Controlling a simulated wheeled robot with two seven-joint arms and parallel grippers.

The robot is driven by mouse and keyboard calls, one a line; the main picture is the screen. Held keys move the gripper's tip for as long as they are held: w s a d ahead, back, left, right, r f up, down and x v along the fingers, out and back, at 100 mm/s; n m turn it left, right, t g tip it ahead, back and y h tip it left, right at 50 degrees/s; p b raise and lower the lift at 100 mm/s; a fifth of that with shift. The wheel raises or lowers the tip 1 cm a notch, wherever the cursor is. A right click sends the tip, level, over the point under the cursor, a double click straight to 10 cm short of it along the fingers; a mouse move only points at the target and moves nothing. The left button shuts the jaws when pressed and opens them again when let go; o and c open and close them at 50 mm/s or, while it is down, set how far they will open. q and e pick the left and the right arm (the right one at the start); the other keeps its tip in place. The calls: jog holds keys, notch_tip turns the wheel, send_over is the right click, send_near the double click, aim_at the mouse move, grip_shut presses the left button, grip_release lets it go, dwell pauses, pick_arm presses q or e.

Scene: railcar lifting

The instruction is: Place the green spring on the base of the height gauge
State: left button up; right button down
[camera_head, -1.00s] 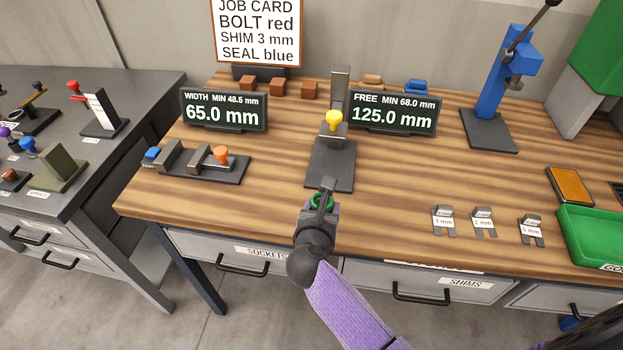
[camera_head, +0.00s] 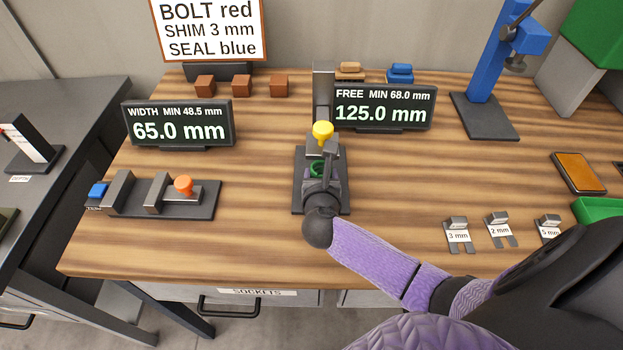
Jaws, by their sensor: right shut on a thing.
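The height gauge has a dark flat base (camera_head: 299,192), an upright grey post (camera_head: 323,88) and a yellow knob (camera_head: 323,130) on its slider. My right gripper (camera_head: 321,165) is over the base, shut on the green spring (camera_head: 316,169). Only a small green part of the spring shows; the gripper and wrist hide the rest. I cannot tell whether the spring touches the base. My left gripper is not in view.
A width gauge (camera_head: 205,205) with an orange knob stands at the left. Display screens (camera_head: 180,122) and (camera_head: 383,107) stand behind. Shim tags (camera_head: 458,233) lie at the right. A blue press (camera_head: 487,80) stands at the back right.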

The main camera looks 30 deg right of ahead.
jog(key=shift+w+a, duration=0.1)
jog(key=shift+a, duration=0.1)
jog(key=shift+d+r+p, duration=0.1)
jog(key=shift+d+p, duration=0.05)
jog(key=shift+p, duration=0.15)
jog(key=shift+d, duration=0.15)
jog(key=shift+c, duration=2)
grip_release()
jog(key=o, duration=0.4)
jog(key=shift+c, duration=0.2)
